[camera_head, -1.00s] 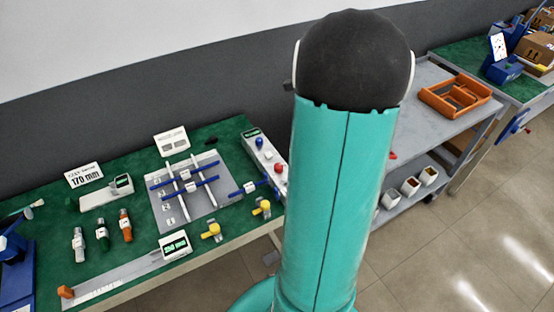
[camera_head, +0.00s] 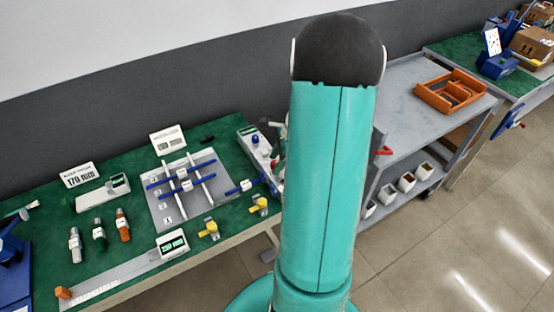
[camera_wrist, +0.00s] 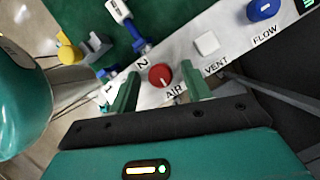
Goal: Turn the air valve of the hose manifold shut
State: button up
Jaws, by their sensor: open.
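The hose manifold (camera_wrist: 190,62) is a white panel lettered AIR, VENT and FLOW. Its air valve, a round red knob (camera_wrist: 160,77), sits beside the AIR label. My gripper (camera_wrist: 160,86) is open, with its two green fingers on either side of the red knob in the picture. I cannot tell whether they touch it or how far above it they are.
A white square button (camera_wrist: 207,43) and a blue knob (camera_wrist: 262,9) are farther along the panel. A grey cart (camera_head: 420,120) stands right of the bench.

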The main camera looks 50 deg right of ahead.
jog(key=c, duration=1)
jog(key=shift+n, duration=0.3)
jog(key=n, duration=0.2)
jog(key=n+g, duration=0.1)
jog(key=n, duration=0.1)
jog(key=shift+w+d+g+y, duration=0.1)
jog(key=shift+w+g+y, duration=0.05)
jog(key=shift+g+y, duration=0.2)
jog(key=n+g, duration=0.1)
jog(key=n, duration=0.3)
jog(key=shift+w+n+g, duration=0.1)
jog(key=shift+n+g, duration=0.25)
jog(key=shift+n, duration=0.05)
jog(key=n, duration=0.2)
jog(key=n+g, duration=0.1)
jog(key=n, duration=0.1)
jog(key=shift+w+g, duration=0.1)
jog(key=shift+g, duration=0.2)
jog(key=shift+n+g+h, duration=0.6)
jog(key=shift+n+h, duration=0.05)
jog(key=shift+n, duration=1.55)
